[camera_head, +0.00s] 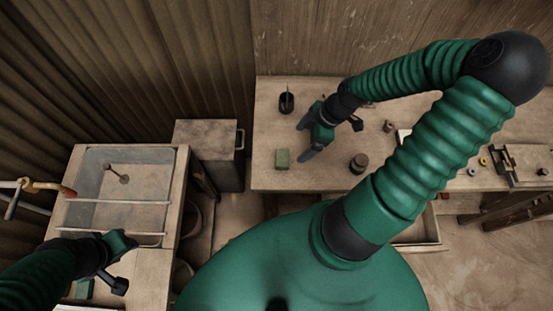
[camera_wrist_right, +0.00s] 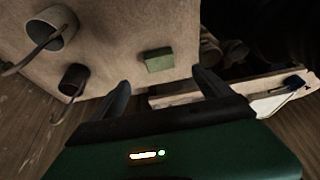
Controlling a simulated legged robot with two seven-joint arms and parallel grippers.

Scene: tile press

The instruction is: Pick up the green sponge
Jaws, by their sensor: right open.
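The green sponge (camera_head: 283,158) is a small block lying on the wooden table (camera_head: 270,181), near the table's left front edge. In the right wrist view the sponge (camera_wrist_right: 158,60) lies ahead of my fingers, between their directions and apart from them. My right gripper (camera_head: 306,142) is above the table, just right of the sponge. Its two fingers (camera_wrist_right: 163,88) are spread, with nothing between them. My left gripper (camera_head: 126,262) is at the lower left near the sink's front edge; its fingers are too unclear to judge.
A dark cup (camera_head: 287,102) with a handle or stick stands behind the sponge. A dark round jar (camera_head: 358,162) stands to the right on the table.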

